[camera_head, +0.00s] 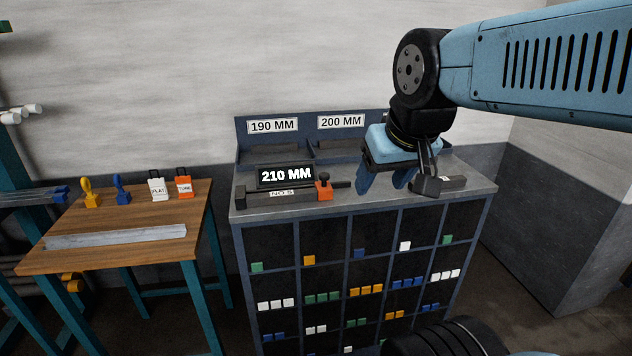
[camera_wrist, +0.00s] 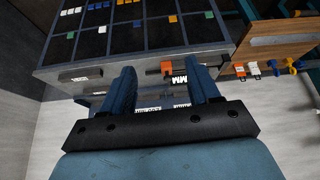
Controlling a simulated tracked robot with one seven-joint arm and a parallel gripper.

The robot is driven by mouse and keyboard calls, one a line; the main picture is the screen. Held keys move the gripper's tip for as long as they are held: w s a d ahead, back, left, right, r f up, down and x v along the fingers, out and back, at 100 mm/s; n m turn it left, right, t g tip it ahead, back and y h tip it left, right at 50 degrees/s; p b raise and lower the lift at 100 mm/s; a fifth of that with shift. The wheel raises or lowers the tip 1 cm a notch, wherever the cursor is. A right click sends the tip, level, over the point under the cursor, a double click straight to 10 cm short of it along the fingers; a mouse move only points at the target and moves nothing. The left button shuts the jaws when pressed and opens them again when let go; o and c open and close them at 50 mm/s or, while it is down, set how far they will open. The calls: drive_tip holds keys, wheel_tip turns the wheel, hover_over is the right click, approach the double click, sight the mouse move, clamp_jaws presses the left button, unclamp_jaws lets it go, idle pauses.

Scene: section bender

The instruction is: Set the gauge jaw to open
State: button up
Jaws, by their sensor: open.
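The gauge (camera_head: 290,194) lies along the counter's front edge. It is a dark bar with a block at its left end and an orange slider (camera_head: 324,189) with a black knob near its right part. A black sign reading 210 MM (camera_head: 286,175) stands behind it. My gripper (camera_head: 383,186) is open and empty, fingers pointing down, to the right of the slider. In the wrist view the orange slider (camera_wrist: 167,68) shows between the fingertips (camera_wrist: 161,70), nearer the right finger, with no contact visible. The gauge's jaw gap is hard to make out.
A dark block with a pale label (camera_head: 438,184) lies on the counter (camera_head: 475,180), right of my gripper. Trays marked 190 MM (camera_head: 272,126) and 200 MM (camera_head: 341,122) stand behind. A wooden table (camera_head: 120,260) with a metal bar (camera_head: 120,236) stands left.

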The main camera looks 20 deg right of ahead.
idle(0.4)
drive_tip(key=w+a+f+m+g+y, duration=0.4)
drive_tip(key=a+f+m+y, duration=0.2)
drive_tip(key=f, duration=0.1)
drive_tip(key=m+t+y, duration=0.4)
drive_tip(key=m+t, duration=0.9)
drive_tip(key=m, duration=1)
approach(320, 173)
drive_tip(key=x, duration=1.1)
drive_tip(key=shift+w+d+f, duration=0.1)
drive_tip(key=shift+d+f, duration=0.15)
